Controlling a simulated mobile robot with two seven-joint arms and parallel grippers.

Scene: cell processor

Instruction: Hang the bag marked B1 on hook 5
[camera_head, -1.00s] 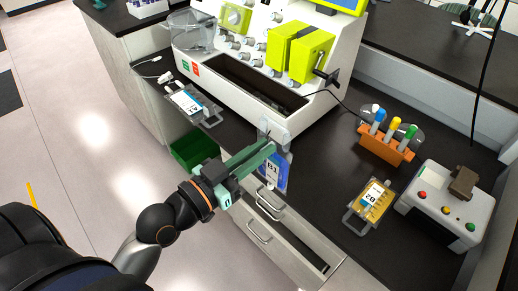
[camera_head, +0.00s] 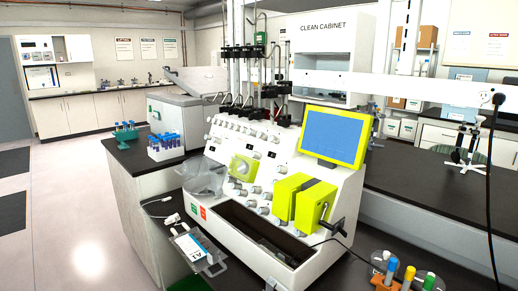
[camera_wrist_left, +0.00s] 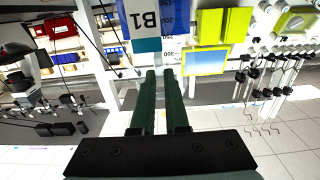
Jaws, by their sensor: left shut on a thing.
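The bag marked B1 (camera_wrist_left: 152,18) shows upside down at the top of the left wrist view, with a white label and a blue part. My left gripper (camera_wrist_left: 160,72) has its two green fingers close together and is shut on this bag. The exact contact is hard to see.
A blue screen (camera_head: 334,140) and yellow-green pump housings (camera_head: 300,203) stick out from the machine. Colour-capped tubes (camera_head: 409,275) stand at the lower right, near a hanging black cable (camera_head: 492,190).

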